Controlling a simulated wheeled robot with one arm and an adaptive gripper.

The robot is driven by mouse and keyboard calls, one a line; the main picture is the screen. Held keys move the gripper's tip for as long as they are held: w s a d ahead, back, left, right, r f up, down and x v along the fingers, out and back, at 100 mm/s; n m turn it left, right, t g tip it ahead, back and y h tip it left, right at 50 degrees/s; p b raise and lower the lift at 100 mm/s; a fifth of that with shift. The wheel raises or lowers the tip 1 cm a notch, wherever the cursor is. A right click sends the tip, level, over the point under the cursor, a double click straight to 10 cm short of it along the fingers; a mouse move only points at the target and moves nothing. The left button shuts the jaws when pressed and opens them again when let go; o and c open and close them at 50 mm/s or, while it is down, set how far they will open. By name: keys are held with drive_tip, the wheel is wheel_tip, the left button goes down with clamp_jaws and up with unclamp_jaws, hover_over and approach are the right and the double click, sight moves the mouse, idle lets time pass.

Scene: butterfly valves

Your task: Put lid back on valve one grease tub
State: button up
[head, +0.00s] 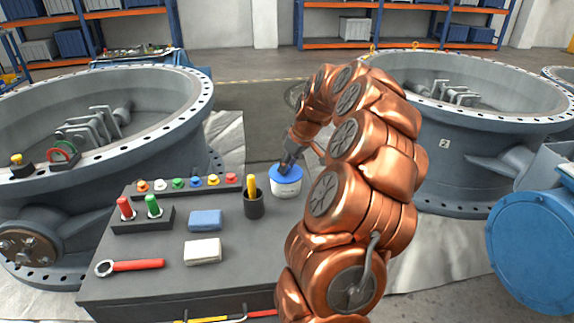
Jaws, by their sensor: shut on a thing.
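A white tub (286,187) stands upright near the back right corner of the grey bench top. A blue lid (287,173) sits over the tub's mouth and looks level. I cannot tell whether it is fully seated. My gripper (285,168) reaches down from the upper right and is shut on the lid at its top. The fingertips are small and partly merged with the lid in this view. My copper-coloured arm hides the area to the right of the tub.
A dark cup with a yellow-handled tool (253,198) stands just left of the tub. A blue block (205,220), a white block (203,251) and a red wrench (130,267) lie on the bench (245,270). Large grey valves (180,130) stand left and right behind.

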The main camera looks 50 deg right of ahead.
idle(0.3)
drive_tip(key=o, duration=0.9)
drive_tip(key=shift+o, duration=0.5)
drive_tip(key=o, duration=0.4)
drive_tip(key=shift+r+p, duration=1)
drive_tip(key=shift+r, duration=2.5)
drive_tip(key=shift+c, duration=0.3)
clamp_jaws()
